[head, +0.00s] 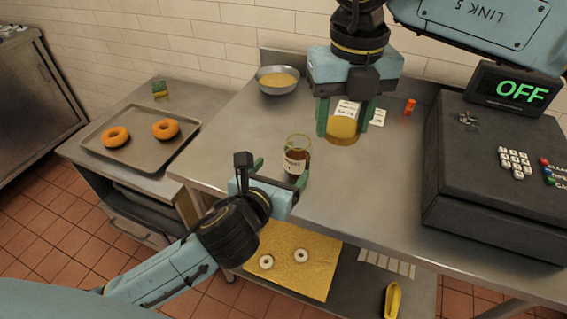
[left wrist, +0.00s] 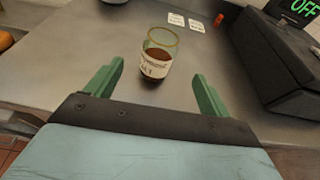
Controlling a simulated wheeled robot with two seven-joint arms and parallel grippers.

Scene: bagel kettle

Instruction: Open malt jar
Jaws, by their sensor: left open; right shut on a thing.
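The malt jar (head: 297,158) is a glass jar with dark brown contents and a white label. It stands upright on the steel counter with no lid on it, and it also shows in the left wrist view (left wrist: 157,58). My left gripper (head: 281,172) is open, with its green fingers on either side of the space just in front of the jar. My right gripper (head: 345,122) is shut on a round yellow-gold lid (head: 343,128), held to the right of the jar and behind it. Whether the lid touches the counter is unclear.
A bowl of yellow contents (head: 278,84) stands at the back. A cash register (head: 497,175) is on the right. White cards and a small orange item (head: 409,107) lie behind the lid. A tray with two bagels (head: 143,155) is at left. The counter's front middle is clear.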

